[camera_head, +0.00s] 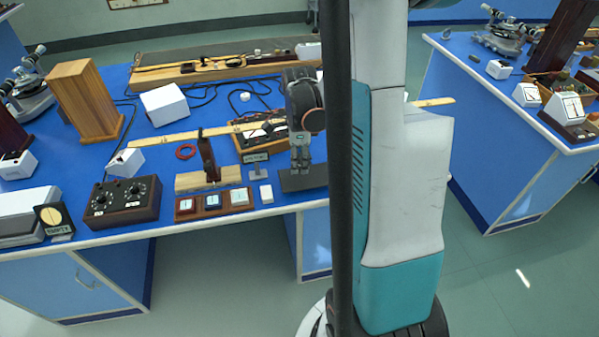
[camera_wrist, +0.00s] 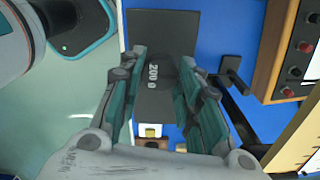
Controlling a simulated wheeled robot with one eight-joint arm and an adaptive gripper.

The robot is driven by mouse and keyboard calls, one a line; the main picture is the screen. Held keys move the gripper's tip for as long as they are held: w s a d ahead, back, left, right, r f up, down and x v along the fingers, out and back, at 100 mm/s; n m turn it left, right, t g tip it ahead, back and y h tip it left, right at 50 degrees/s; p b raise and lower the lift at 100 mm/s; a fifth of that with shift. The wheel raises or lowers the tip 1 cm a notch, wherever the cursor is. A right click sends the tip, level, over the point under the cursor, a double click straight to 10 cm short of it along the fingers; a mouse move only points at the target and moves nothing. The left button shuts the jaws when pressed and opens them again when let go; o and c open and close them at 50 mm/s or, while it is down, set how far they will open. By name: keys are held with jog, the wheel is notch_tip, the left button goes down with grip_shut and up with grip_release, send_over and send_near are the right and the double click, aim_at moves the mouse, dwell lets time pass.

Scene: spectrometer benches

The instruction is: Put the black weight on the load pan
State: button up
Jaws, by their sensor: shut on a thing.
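The black weight (camera_wrist: 159,75), marked "200 g", sits between the fingers of my gripper (camera_wrist: 163,66) in the wrist view. My gripper is shut on it. In the head view my gripper (camera_head: 300,168) points down just over a flat dark plate (camera_head: 317,179) near the front edge of the bench, and the weight is too small and dark to make out there. The plate (camera_wrist: 160,24) also lies below the weight in the wrist view. I cannot tell whether the weight touches it. No part is clearly recognisable as the load pan.
A wooden box with knobs (camera_wrist: 295,50) is close behind.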

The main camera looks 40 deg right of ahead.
aim_at(300, 163)
jog(key=shift+f+b, duration=0.75)
jog(key=shift+f, duration=1.35)
jog(key=shift+f, duration=0.1)
jog(key=o, duration=1.2)
notch_tip(300, 163, up, 12)
jog(key=p, duration=0.4)
